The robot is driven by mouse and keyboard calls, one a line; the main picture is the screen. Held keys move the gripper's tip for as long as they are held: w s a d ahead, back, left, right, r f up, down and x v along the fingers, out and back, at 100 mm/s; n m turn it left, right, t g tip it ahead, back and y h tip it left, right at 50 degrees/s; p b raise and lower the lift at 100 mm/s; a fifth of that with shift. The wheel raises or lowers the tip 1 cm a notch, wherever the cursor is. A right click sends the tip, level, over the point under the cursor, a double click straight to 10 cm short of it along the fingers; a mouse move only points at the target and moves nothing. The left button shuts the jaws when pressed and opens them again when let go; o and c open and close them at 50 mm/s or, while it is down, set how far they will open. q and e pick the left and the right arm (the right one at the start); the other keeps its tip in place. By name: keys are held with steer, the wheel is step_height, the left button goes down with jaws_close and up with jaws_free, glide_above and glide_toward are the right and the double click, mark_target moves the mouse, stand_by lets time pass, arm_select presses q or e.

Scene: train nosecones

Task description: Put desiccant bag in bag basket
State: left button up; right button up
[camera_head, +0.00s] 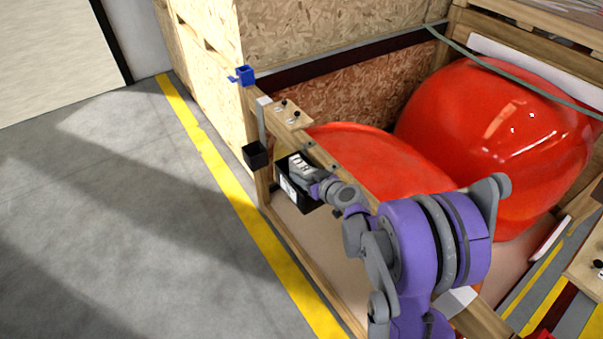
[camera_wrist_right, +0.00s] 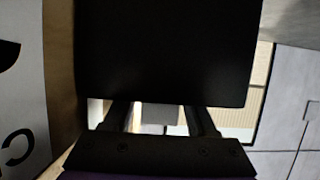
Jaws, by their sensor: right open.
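A black open-topped container (camera_head: 289,192) with a white label hangs on the wooden crate's front rail; it looks like the bag basket. My right gripper (camera_head: 303,170) is at its top, with the arm reaching in from the lower right. In the right wrist view, the two fingers of my right gripper (camera_wrist_right: 162,116) are apart. A large black surface fills the upper middle, just beyond the fingertips. A pale grey patch shows between the fingers; I cannot tell whether it is a desiccant bag. No desiccant bag can be made out clearly. My left gripper is out of view.
The wooden crate (camera_head: 262,188) holds large glossy red nosecones (camera_head: 490,130). A small black box (camera_head: 256,155) and a blue clamp (camera_head: 245,75) sit at its left corner. Open grey floor with a yellow line (camera_head: 225,170) lies to the left.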

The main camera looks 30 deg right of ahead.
steer(key=a+v, duration=0.1)
steer(key=v, duration=0.9)
steer(key=s+a+f+g+y, duration=0.15)
steer(key=s+a+g, duration=0.35)
steer(key=s+a, duration=0.6)
steer(key=s+a+g+h, duration=0.2)
steer(key=s+a+g, duration=0.1)
steer(key=s, duration=0.5)
steer(key=shift+s+a+f+m, duration=0.4)
steer(key=shift+f, duration=0.1)
steer(key=shift+h+p, duration=0.25)
steer(key=shift+p, duration=0.05)
